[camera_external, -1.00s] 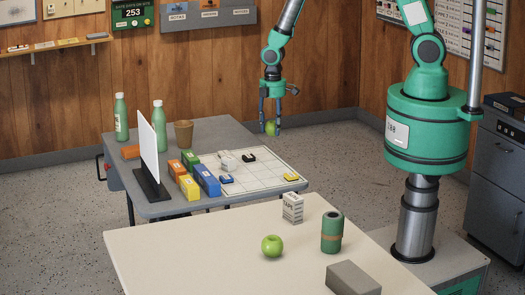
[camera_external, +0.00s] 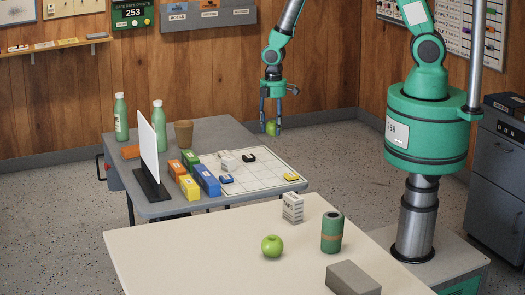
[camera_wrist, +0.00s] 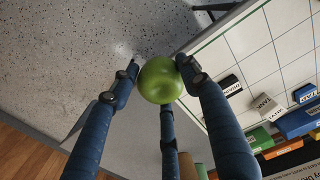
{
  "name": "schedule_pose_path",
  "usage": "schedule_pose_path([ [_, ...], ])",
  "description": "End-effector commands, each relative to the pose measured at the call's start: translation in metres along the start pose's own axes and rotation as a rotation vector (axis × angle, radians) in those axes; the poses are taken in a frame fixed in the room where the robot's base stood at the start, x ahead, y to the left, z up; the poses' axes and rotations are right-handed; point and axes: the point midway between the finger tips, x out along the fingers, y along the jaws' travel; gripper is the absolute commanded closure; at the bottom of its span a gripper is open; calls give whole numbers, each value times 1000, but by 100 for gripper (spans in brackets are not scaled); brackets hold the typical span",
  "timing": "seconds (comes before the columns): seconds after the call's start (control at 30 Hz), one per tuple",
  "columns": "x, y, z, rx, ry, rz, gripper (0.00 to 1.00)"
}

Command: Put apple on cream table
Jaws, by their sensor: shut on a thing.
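A green apple (camera_external: 271,128) is held between the fingers of my gripper (camera_external: 271,112), in the air near the far right edge of the grey table. In the wrist view the apple (camera_wrist: 160,80) sits between the blue fingers of my gripper (camera_wrist: 157,88), with floor and a table edge below. A second green apple (camera_external: 272,246) stands on the cream table (camera_external: 180,254) in the foreground. My gripper is well behind and above the cream table.
The cream table also bears a small labelled box (camera_external: 292,208), a green cylinder (camera_external: 332,232) and a grey block (camera_external: 352,279); its left part is bare. The grey table (camera_external: 215,135) carries bottles, a brown cup (camera_external: 183,133), an upright white panel (camera_external: 148,150), coloured boxes and a gridded sheet (camera_external: 262,177).

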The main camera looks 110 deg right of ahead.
Motion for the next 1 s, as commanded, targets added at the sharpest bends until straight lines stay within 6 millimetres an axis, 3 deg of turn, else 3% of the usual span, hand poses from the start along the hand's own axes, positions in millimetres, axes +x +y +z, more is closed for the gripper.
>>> schedule_pose_path([
  [0.17, 0, -2, -5, -3, 1, 0, 84],
  [0.37, 0, -11, -27, -19, 0, 0, 84],
  [0.67, -3, -49, -99, -69, 1, 0, 84],
  [1.0, -11, -122, -190, -134, 1, 0, 84],
])
